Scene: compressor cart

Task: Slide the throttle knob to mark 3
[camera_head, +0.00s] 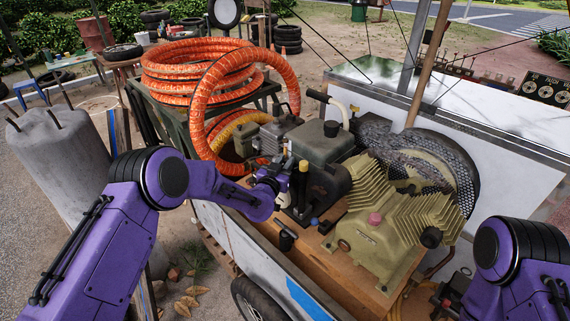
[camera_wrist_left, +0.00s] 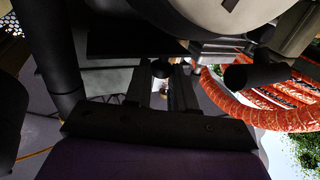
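My left gripper (camera_head: 290,180) is at the left side of the dark engine (camera_head: 322,185) on the compressor cart, in the head view. In the left wrist view its two black fingers (camera_wrist_left: 161,84) stand apart. A small dark rounded knob (camera_wrist_left: 161,68) shows between or just beyond their tips; I take it for the throttle knob, and cannot tell whether the fingers touch it. In the head view the knob and the scale marks cannot be made out near the gripper. My right arm shows at the lower right, but its gripper is not clearly seen.
The tan compressor (camera_head: 375,235) with its mesh guard (camera_head: 455,175) stands right of the engine. A black-handled tool (camera_head: 286,238) lies on the wooden deck in front. Orange hose (camera_head: 205,68) coils behind my left arm. A concrete cylinder (camera_head: 55,150) stands at left.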

